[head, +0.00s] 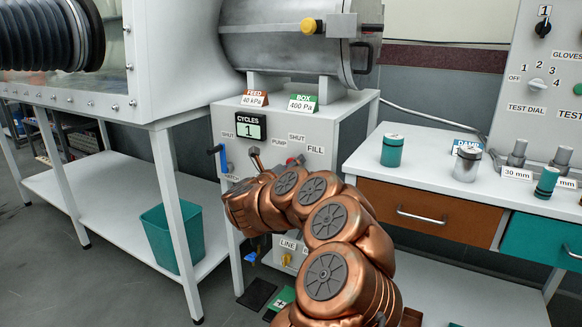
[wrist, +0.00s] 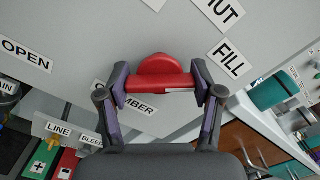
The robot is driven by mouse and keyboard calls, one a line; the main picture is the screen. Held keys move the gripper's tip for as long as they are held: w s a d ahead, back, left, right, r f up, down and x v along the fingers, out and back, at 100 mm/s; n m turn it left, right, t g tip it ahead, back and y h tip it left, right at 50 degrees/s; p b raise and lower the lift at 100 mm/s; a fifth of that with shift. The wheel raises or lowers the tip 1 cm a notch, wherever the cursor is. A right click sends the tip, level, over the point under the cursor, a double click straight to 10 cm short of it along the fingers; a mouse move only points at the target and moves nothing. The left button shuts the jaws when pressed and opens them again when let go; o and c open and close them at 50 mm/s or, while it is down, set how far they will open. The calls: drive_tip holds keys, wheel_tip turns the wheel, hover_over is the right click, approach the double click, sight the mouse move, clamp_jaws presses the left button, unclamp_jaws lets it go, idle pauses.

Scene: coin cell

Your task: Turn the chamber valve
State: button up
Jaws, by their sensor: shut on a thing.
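The chamber valve's red handle (wrist: 156,82) sits on the grey panel in the wrist view. Its bar runs nearly level across that picture, with a rounded red hub behind it. My gripper (wrist: 158,85) is shut on the bar, one finger at each end. A label partly hidden by the fingers ends in "MBER". The FILL label (wrist: 230,59) is to the upper right, with a cut-off "UT" label above it. In the head view my copper arm hides much of the valve area; a little red shows below the SHUT label (head: 296,137).
A blue-handled valve (head: 221,158) is to the left on the cabinet (head: 355,118). The cycles display (head: 251,127) reads 1. Red and green pedals (wrist: 42,158) show low in the wrist view. The white bench (head: 425,172) holds a teal jar (head: 392,150) on the right.

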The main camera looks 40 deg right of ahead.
drive_tip(key=shift+r, duration=0.1)
drive_tip(key=n+p, duration=0.2)
drive_tip(key=n, duration=0.1)
drive_tip(key=n+p, duration=0.2)
drive_tip(key=shift+r+n, duration=0.2)
drive_tip(key=shift+n, duration=0.2)
drive_tip(key=n+p, duration=0.5)
drive_tip(key=shift+n+p, duration=0.3)
drive_tip(key=n+p, duration=0.4)
drive_tip(key=shift+p, duration=0.35)
drive_tip(key=n+p, duration=0.3)
drive_tip(key=shift+f+n+p, duration=0.2)
drive_tip(key=shift+n+p, duration=0.3)
drive_tip(key=shift+n, duration=0.2)
drive_tip(key=shift+f, duration=0.1)
drive_tip(key=o, duration=1.2)
drive_tip(key=shift+c, duration=0.2)
